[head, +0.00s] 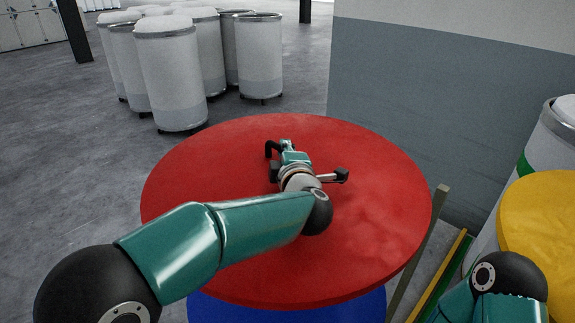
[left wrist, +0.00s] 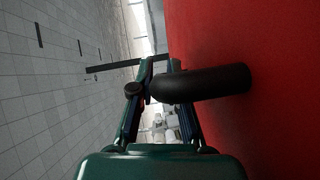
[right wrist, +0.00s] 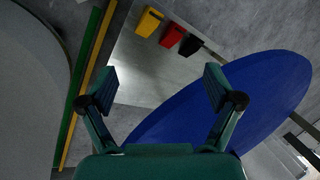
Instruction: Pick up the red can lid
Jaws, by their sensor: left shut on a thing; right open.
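The red can lid (head: 375,220) is a large round disc in the middle of the head view. It fills the right side of the left wrist view (left wrist: 270,60). My left gripper (head: 279,150) is over the lid's top face. In the left wrist view its fingers (left wrist: 158,75) are closed on the lid's black handle (left wrist: 210,83), which joins the red face. In the head view my arm hides part of the lid. My right gripper (right wrist: 161,85) is open and empty in the right wrist view. Its fingers are out of the head view.
A blue disc (head: 290,308) shows below the red lid, also in the right wrist view (right wrist: 265,95). A yellow disc (head: 548,220) is at the right, near a white can (head: 545,145). A thin post (head: 425,235) stands between. White cans (head: 170,75) stand behind; floor at left is clear.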

